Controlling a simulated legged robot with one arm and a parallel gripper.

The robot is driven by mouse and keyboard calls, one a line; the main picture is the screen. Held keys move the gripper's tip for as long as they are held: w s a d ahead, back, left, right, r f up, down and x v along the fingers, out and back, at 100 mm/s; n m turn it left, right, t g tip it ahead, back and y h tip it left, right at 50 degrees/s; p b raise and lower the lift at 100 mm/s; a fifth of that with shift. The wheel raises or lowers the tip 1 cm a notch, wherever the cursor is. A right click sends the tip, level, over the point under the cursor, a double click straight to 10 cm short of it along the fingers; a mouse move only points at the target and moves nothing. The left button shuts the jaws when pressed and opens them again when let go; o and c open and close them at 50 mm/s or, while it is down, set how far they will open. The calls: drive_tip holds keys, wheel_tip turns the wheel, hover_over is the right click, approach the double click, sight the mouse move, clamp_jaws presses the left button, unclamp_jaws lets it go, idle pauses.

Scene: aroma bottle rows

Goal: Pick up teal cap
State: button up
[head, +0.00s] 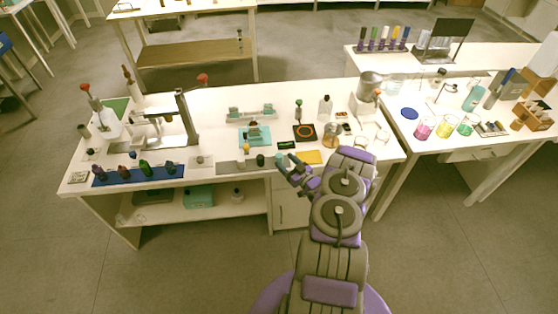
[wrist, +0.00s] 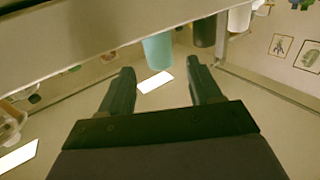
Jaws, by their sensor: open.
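The teal cap (wrist: 158,52) shows in the wrist view as a plain teal cylinder at the edge of a pale surface. It lies just beyond my gripper's fingertips (wrist: 160,70), roughly in line with the gap between them. The two dark fingers are apart, with nothing between them. There the teal cap is hard to make out beside my gripper. I cannot tell its exact distance from the fingers.
A dark cylinder (wrist: 204,32) and a white one (wrist: 239,18) stand beside the teal cap. In the head view a black-capped bottle (head: 260,160) is left of my gripper. A yellow pad (head: 308,157) lies to its right. Open floor (head: 430,240) lies at right front.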

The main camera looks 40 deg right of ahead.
sight(282, 159)
drive_tip(key=w, duration=0.1)
drive_tip(key=w+b, duration=0.1)
drive_tip(key=w, duration=0.3)
drive_tip(key=shift+w+f+b, duration=0.15)
drive_tip(key=shift+f+b, duration=0.1)
drive_tip(key=shift+b, duration=0.1)
drive_tip(key=shift+w+r, duration=0.1)
drive_tip(key=shift+w, duration=0.1)
drive_tip(key=shift+c, duration=0.3)
drive_tip(key=c, duration=1)
drive_tip(key=shift+o, duration=0.2)
